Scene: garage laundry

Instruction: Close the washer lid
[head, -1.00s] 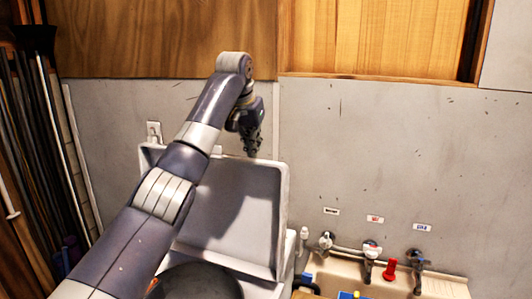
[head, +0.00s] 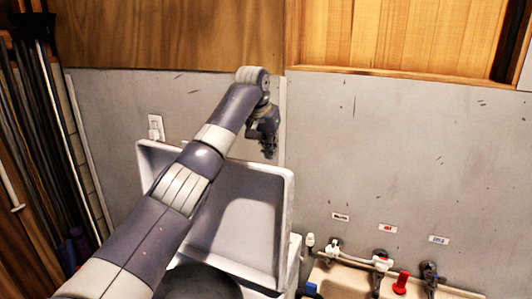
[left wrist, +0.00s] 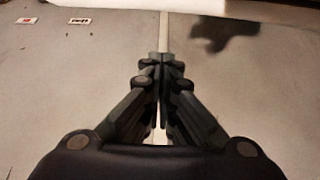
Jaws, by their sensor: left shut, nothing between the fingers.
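The white washer lid (head: 252,205) stands raised, nearly upright, in front of the grey wall in the head view. My left arm reaches up across the lid's left part. My left gripper (head: 269,154) hangs downward by the lid's upper right edge; whether it touches the lid I cannot tell. In the left wrist view its fingers (left wrist: 160,65) are together and empty, with the wall ahead. My right gripper is not in view.
A wooden cabinet (head: 400,40) is above. Long poles (head: 35,130) stand at the left. An outlet (head: 155,127) is on the wall.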

